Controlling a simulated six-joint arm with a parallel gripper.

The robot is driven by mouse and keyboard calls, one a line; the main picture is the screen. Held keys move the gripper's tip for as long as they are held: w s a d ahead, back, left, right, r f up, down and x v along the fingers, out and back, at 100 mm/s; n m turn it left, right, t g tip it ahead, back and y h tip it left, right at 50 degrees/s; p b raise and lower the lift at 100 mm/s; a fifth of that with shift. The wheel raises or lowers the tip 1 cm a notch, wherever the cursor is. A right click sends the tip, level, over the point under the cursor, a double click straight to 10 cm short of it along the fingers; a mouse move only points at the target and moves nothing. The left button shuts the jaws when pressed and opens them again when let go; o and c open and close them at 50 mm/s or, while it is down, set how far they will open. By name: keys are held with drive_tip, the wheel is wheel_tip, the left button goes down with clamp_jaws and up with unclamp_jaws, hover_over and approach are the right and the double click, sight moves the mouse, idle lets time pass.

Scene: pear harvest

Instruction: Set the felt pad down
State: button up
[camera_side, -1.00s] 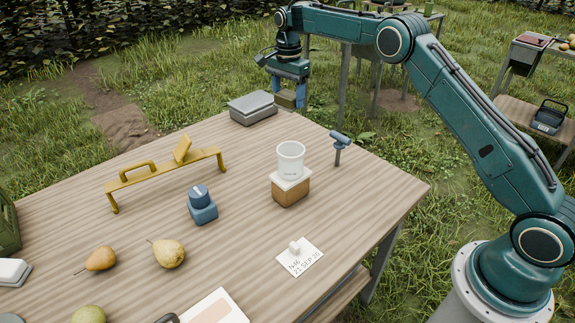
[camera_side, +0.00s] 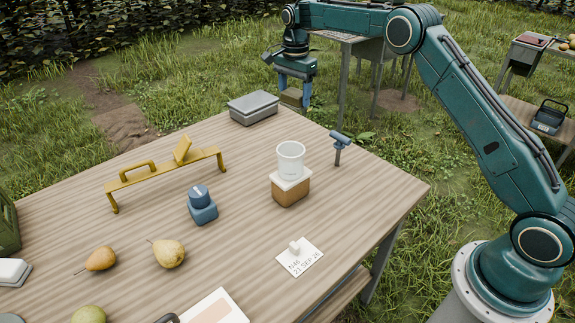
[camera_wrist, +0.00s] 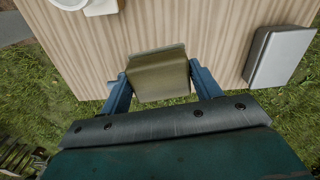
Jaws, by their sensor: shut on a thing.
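The felt pad (camera_side: 292,97) is an olive-brown block held between the two blue fingers of my gripper (camera_side: 294,95). In the side view it is in the air near the table's far right edge, right of the grey box. In the wrist view the felt pad (camera_wrist: 158,75) sits between the fingertips (camera_wrist: 159,80), with its far end over the wood and grass below its near end. My gripper is shut on it. The wooden table (camera_side: 240,155) is below and to the left.
A grey lidded box (camera_side: 253,107) stands at the far corner; it shows right in the wrist view (camera_wrist: 280,57). A white cup (camera_side: 290,160) stands on a wood-and-white block (camera_side: 290,188). A blue T-shaped post (camera_side: 339,145) is near the right edge. The far table middle is clear.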

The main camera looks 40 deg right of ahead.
drive_tip(key=s+d+r, duration=0.1)
drive_tip(key=s+d, duration=0.5)
drive_tip(key=s, duration=0.7)
drive_tip(key=m, duration=0.1)
hover_over(375, 195)
drive_tip(key=f, duration=0.1)
wheel_tip(375, 195, down, 16)
drive_tip(key=shift+f, duration=0.15)
idle(0.3)
drive_tip(key=shift+f, duration=1.9)
drive_tip(key=shift+f, duration=0.15)
drive_tip(key=o, duration=1)
